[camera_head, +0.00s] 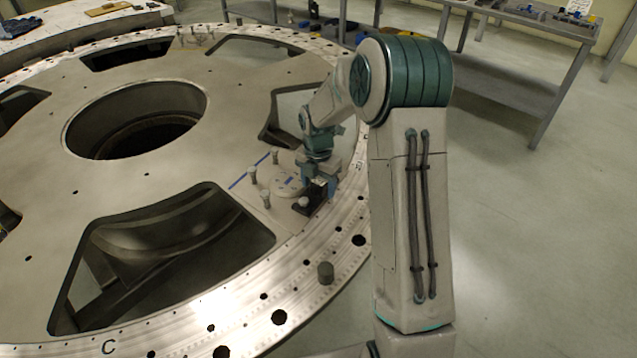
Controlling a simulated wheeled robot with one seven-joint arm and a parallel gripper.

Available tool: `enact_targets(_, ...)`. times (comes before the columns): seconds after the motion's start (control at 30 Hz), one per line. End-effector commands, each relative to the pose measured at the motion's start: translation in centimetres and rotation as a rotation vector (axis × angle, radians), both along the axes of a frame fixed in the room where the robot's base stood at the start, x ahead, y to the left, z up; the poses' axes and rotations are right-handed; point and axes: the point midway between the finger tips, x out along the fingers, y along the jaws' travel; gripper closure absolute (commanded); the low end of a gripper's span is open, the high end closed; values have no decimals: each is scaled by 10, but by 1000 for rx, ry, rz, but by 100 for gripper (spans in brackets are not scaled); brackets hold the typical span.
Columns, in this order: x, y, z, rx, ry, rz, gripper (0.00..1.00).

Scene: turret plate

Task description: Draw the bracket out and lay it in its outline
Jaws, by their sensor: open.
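My gripper (319,188) points down over the outer part of the big turret plate (215,150), and its jaws are open. Just below the fingers is a small dark block-like piece (314,203) with a pale round knob (303,202) at its left; it may be the bracket or its holder, but I cannot tell which. I cannot tell whether the fingers touch it. A pale round piece with blue marks (287,187) lies just left of the gripper. A blue line (238,183) is marked on the plate farther left; no full outline can be made out.
Several short upright posts (253,175) stand around the work spot. A dark cylinder (325,272) stands on the rim nearer me. A large cutout (165,255) and a central hole (138,118) open in the plate. A grey bench (520,40) stands at the back right.

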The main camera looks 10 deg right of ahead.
Motion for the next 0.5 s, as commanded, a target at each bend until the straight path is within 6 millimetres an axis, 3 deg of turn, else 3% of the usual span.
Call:
enact_targets(0.13, 0, 0, 0, 0, 0, 0, 36)
enact_targets(0.37, 0, 0, 0, 0, 0, 0, 96)
enact_targets(0.5, 0, 0, 0, 0, 0, 0, 96)
